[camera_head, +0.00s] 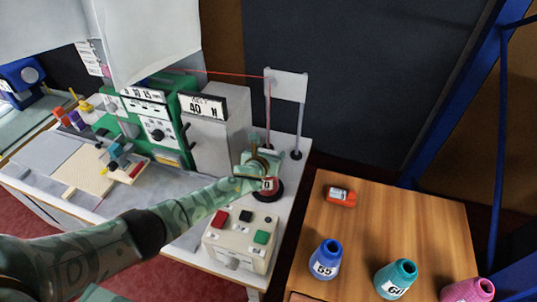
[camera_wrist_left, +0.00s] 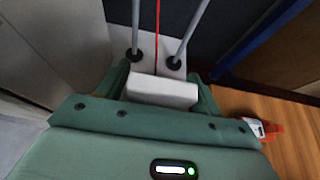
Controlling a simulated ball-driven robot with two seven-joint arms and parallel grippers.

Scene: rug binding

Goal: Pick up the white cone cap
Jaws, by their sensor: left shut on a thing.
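My left gripper (camera_head: 262,168) is over the red thread cone (camera_head: 269,190) on its round black base at the right end of the white table. The fingers are shut on a white block-like piece, which looks like the white cone cap (camera_wrist_left: 162,91); it sits between the two green fingers in the left wrist view. In the head view the gripper hides the cap, so I cannot tell whether it still touches the cone. A red thread runs down behind the white piece. My right gripper is not in view.
A control box (camera_head: 240,240) stands in front of the gripper. Thin guide posts (camera_head: 301,120) and a grey cabinet (camera_head: 217,130) stand close behind.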

